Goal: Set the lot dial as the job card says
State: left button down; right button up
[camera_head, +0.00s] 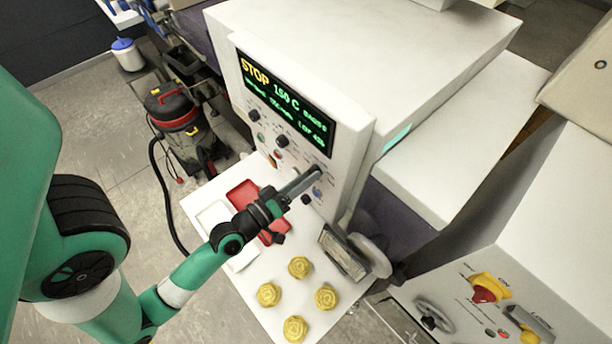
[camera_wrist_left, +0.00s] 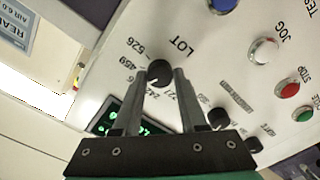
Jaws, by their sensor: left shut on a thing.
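My left gripper (camera_head: 314,174) reaches the front of the white control panel (camera_head: 352,140). In the left wrist view its two fingers (camera_wrist_left: 164,80) are shut on the black lot dial (camera_wrist_left: 160,72). The word LOT is printed beside the dial, with numbers around it; 526 and 459 are legible, others are partly hidden by the fingers. The dial's pointer cannot be made out. The panel's display (camera_head: 287,103) shows STOP, 150 C and a lot line too small to read surely. No job card is clearly legible. My right gripper is not in view.
Near the dial are a blue button (camera_wrist_left: 222,4), a white jog button (camera_wrist_left: 263,50), a red stop button (camera_wrist_left: 289,90) and another black knob (camera_wrist_left: 219,118). Below the panel, a shelf holds a red tray (camera_head: 243,193), a white tray (camera_head: 212,214) and several yellow pieces (camera_head: 299,267).

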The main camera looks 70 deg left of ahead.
pick_arm(q)
jog(key=shift+n, duration=0.4)
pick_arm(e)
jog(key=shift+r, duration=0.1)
pick_arm(q)
jog(key=shift+c, duration=2.2)
grip_release()
